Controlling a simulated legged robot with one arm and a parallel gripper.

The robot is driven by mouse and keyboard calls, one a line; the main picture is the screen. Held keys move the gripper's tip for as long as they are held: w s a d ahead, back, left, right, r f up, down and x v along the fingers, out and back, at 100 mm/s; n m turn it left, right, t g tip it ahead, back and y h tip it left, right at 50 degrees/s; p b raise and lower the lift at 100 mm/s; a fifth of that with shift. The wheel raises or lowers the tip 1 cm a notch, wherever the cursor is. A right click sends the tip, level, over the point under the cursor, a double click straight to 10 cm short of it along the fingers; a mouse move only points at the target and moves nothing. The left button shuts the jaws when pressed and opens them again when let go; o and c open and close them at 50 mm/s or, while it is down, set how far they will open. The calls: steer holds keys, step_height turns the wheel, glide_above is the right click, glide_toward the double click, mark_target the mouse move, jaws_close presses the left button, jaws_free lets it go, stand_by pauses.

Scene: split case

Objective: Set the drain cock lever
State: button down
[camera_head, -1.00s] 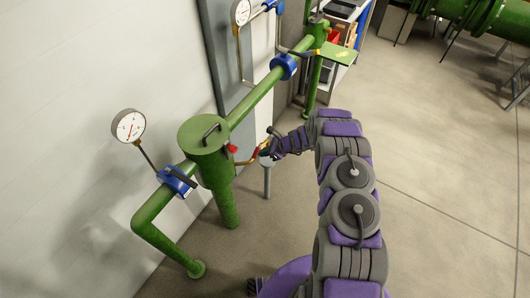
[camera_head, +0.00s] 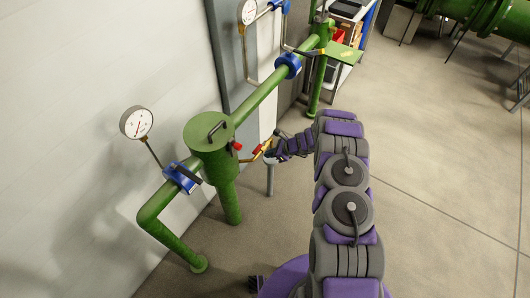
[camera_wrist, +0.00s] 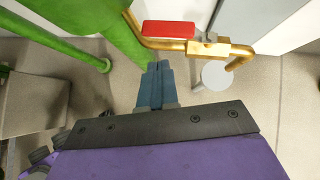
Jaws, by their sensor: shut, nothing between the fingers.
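The drain cock has a red lever (camera_wrist: 168,29) and a brass body (camera_wrist: 207,47) on a bent brass pipe. In the wrist view the lever lies roughly along the pipe, pointing from the body towards the green vessel. My gripper (camera_wrist: 155,68) is shut and empty, with its blue-grey fingertips just below the pipe and lever in that picture, seemingly apart from them. In the head view the brass pipe (camera_head: 256,155) comes off the green vessel (camera_head: 211,140). My gripper there is small beside the pipe's right end, and its fingers are hard to make out.
A grey drain cup (camera_wrist: 216,74) on a post stands below the brass pipe. A dial gauge (camera_head: 136,123) and a blue-flanged valve (camera_head: 182,177) are left of the vessel. A green pipe runs along the wall. The floor at right is open.

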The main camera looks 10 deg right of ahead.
steer(key=s+p+v, duration=0.1)
steer(key=s+v, duration=0.1)
steer(key=v, duration=0.8)
steer(key=shift+s+p, duration=0.2)
steer(key=shift+p, duration=0.1)
